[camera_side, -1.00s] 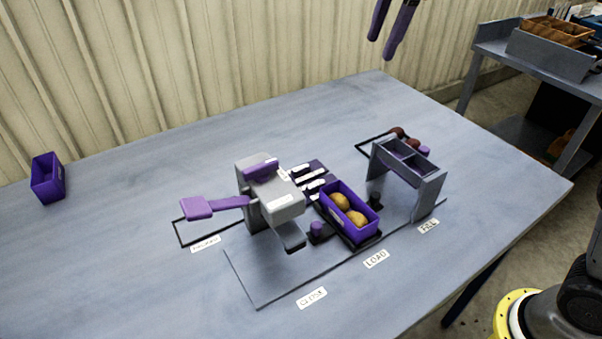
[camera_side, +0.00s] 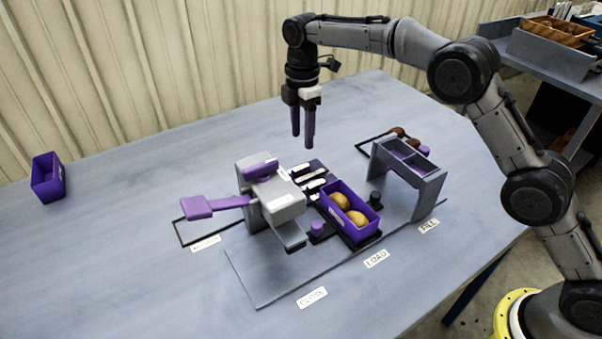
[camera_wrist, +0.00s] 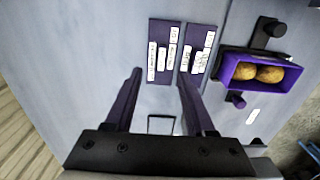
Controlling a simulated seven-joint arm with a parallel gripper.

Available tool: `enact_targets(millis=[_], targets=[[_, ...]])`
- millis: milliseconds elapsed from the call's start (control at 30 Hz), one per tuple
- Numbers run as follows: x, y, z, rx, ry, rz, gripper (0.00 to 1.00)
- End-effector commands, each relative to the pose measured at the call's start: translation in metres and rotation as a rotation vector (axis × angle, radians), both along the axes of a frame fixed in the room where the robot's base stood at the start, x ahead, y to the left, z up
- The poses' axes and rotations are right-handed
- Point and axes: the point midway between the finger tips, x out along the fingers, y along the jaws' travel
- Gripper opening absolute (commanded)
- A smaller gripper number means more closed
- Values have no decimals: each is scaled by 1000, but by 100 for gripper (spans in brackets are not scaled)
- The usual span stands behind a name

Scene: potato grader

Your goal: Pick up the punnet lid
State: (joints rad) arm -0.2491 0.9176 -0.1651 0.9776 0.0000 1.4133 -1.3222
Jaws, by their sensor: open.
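Two flat dark-purple panels with white labels lie side by side in the wrist view, left (camera_wrist: 165,50) and right (camera_wrist: 198,52); they look like punnet lids, but I cannot tell for sure. In the side view they show as one dark patch (camera_side: 311,182) behind the punnet, partly hidden by the grey press. The purple punnet (camera_side: 344,219) holds two potatoes and sits on a dark holder; it also shows in the wrist view (camera_wrist: 229,70). My gripper (camera_side: 302,140) is open and empty, pointing down above the panels, its fingers apart in the wrist view (camera_wrist: 160,76).
The grey press (camera_side: 282,208) with a purple lever (camera_side: 210,205) stands left of the punnet. A grey divided stand (camera_side: 430,187) is to its right. An empty purple punnet (camera_side: 48,178) stands far left.

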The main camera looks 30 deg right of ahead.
Motion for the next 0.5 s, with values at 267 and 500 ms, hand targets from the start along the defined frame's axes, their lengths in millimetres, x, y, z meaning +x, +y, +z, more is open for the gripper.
enact_targets(millis=[267,500], targets=[[0,0,-34,0,-1,-1,55],[-3,1,-56,-1,3,0,55]])
